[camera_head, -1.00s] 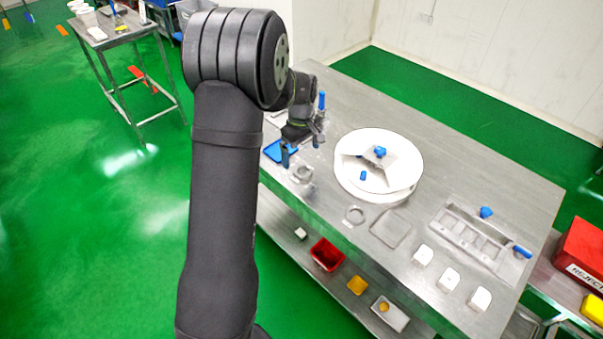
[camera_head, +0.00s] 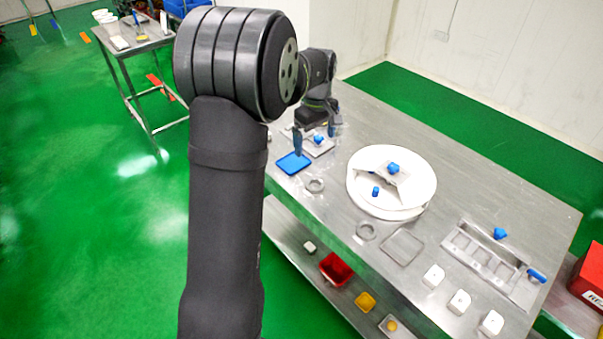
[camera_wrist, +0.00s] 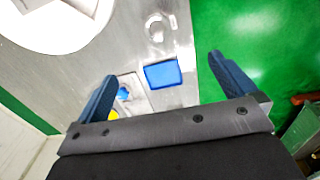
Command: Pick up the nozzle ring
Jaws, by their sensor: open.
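Two pale grey rings lie flat on the metal table, and I cannot tell for certain which is the nozzle ring. One ring (camera_head: 316,185) lies just in front of a blue square mat (camera_head: 294,163); a ring also shows at the top of the wrist view (camera_wrist: 158,27), beyond the mat (camera_wrist: 163,74). The other ring (camera_head: 365,231) lies nearer, left of a flat square frame. My gripper (camera_wrist: 162,68) is open and empty, its blue fingers wide apart. It hangs above the table near the mat, apart from both rings. The arm partly hides it in the head view.
A round white turntable-like part (camera_head: 391,205) with blue knobs stands right of the rings. A plate with a blue knob (camera_head: 318,139) lies behind the mat. White blocks (camera_head: 433,276) and a slotted metal tray (camera_head: 485,258) are at the right. A lower shelf holds a red bin (camera_head: 336,268).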

